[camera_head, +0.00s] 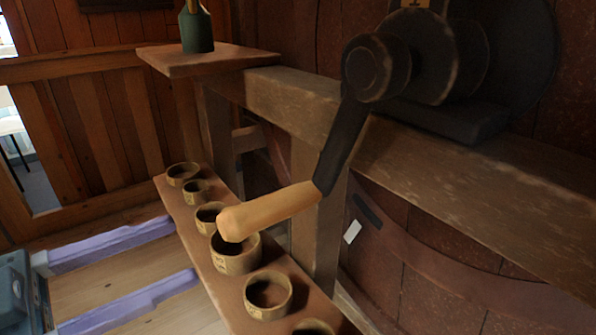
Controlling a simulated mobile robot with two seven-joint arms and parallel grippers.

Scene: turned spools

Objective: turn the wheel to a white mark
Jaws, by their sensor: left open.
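A dark crank arm (342,145) slants down and left from a round hub (376,67) on a wooden beam. Its pale wooden handle (270,210) sticks out to the left above a shelf of cups. A small white mark (352,231) shows on a curved, dark reddish-brown surface below the beam, beside a black strip (367,211). I cannot tell whether that surface is part of the wheel. My left gripper (183,250) is at the lower left, with two lavender fingers spread apart and nothing between them. It is left of the handle and not touching it. My right gripper is out of view.
Several round cups (268,294) stand in a row on a narrow wooden shelf (222,290) between my left gripper and the beam (470,190). A green bottle-like object (196,30) stands on a small ledge (230,58). Wooden floor shows at the left.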

